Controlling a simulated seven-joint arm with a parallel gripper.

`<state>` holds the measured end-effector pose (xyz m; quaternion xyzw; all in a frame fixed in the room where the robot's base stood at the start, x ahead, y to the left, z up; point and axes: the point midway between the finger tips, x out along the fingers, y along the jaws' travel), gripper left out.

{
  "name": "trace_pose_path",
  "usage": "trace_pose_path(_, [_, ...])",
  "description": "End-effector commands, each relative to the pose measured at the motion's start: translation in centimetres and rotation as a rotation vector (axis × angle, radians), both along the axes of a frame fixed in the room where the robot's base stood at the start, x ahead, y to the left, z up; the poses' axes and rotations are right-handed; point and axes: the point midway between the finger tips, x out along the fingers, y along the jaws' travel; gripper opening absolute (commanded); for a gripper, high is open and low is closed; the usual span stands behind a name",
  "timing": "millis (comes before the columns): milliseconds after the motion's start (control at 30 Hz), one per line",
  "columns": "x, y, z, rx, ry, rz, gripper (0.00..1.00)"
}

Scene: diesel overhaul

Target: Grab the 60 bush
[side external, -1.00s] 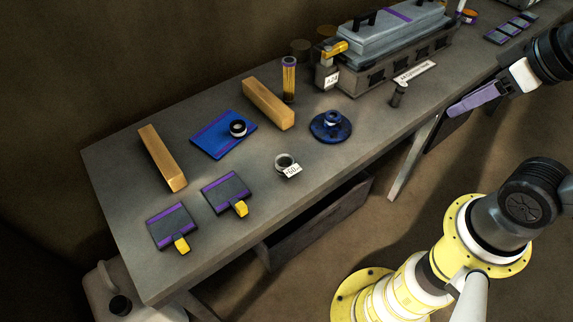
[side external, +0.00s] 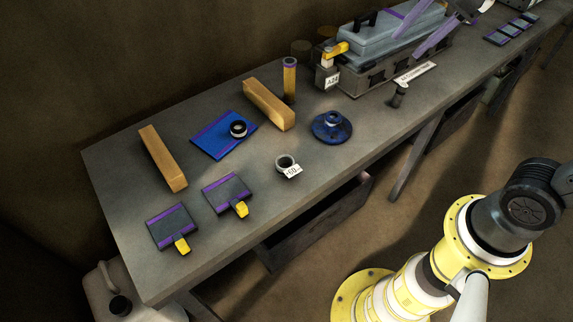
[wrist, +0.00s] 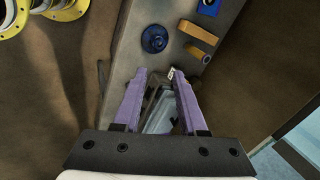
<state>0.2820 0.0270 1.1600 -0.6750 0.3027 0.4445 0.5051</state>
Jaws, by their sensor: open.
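A grey metal ring, likely the 60 bush (side external: 285,161), stands on the bare front part of the bench in the side view. A white tag (side external: 291,171) lies against its front; its print is too small to read surely. A darker ring (side external: 238,128) sits on a blue mat (side external: 210,145). My gripper (side external: 403,44) is open and empty, over the lidded grey case at the right, far from the grey ring. In the wrist view my gripper's purple fingers (wrist: 160,75) are spread, with the case below them. I cannot make out the grey ring there.
The lidded case (side external: 375,62) stands at the back. A blue flanged part (side external: 331,127), a small dark post (side external: 398,95), an amber cylinder (side external: 289,79) and two wooden blocks (side external: 268,104) (side external: 162,158) stand around. Two dark pads (side external: 226,190) (side external: 172,226) lie at front left.

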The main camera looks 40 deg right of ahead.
Motion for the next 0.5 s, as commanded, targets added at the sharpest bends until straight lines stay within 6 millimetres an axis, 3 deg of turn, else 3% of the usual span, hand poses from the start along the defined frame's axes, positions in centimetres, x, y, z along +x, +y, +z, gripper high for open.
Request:
trace_pose_path(100, [4.8,2.3,-0.9,0.085,0.079,-0.165,0.41])
trace_pose_path(267, [10.2,6.0,-3.8,0.148,0.180,-0.342,0.41])
trace_pose_path(400, [13.8,9.7,-8.0,0.151,0.269,-0.429,0.41])
trace_pose_path(500, [15.4,12.3,-11.4,0.123,0.325,-0.425,0.41])
